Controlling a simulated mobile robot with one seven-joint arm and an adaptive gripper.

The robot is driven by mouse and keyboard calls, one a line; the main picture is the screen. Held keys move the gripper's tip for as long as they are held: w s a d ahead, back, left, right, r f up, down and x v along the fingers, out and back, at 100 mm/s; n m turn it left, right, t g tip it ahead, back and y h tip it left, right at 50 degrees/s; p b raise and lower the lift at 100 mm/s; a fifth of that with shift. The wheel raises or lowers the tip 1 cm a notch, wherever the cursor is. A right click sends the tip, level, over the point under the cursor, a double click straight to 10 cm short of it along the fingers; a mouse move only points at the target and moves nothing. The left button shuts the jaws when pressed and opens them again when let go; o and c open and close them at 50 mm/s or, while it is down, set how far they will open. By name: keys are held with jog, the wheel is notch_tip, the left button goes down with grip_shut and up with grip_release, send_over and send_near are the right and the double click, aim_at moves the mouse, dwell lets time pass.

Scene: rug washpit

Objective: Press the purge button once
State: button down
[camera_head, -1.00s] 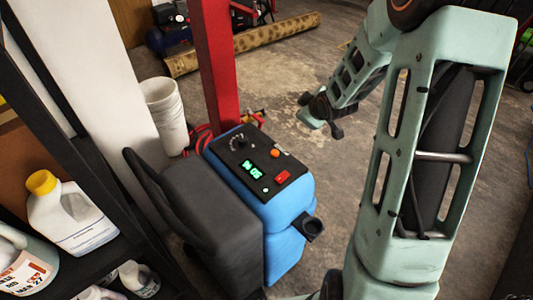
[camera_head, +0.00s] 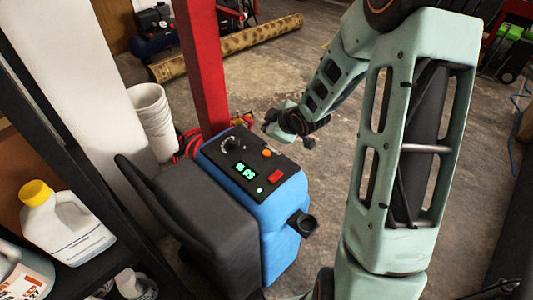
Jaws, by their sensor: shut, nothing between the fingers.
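The blue machine (camera_head: 280,209) stands left of centre in the head view with a black control panel (camera_head: 222,155) on top. The panel has a black knob (camera_head: 233,143), a round orange button (camera_head: 266,153), a red rectangular switch (camera_head: 275,176), a lit green display (camera_head: 245,170) and a small green light (camera_head: 259,190). No label is readable, so I cannot tell which control is the purge button. My gripper (camera_head: 272,122) is shut and empty, beyond the panel's far right edge and apart from the buttons. Its fingertips are small and partly unclear.
A red post (camera_head: 203,70) rises just behind the machine. White stacked buckets (camera_head: 154,120) and red hose (camera_head: 187,145) are beside it. A shelf with a yellow-capped jug (camera_head: 66,224) is at left. A rolled rug (camera_head: 225,47) lies behind. Concrete floor right of the machine is clear.

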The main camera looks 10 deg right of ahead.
aim_at(267, 154)
notch_tip(267, 154, down, 8)
jog(key=b, duration=0.6)
jog(key=shift+f+b, duration=0.1)
jog(key=shift+b, duration=0.3)
dwell(0.8)
jog(key=shift+f+b, duration=0.4)
jog(key=shift+b, duration=0.05)
jog(key=shift+f+b, duration=0.45)
dwell(0.5)
jog(key=shift+r, duration=0.1)
jog(key=shift+r+p, duration=0.75)
notch_tip(267, 154, up, 5)
jog(key=p, duration=0.4)
jog(key=shift+r, duration=0.1)
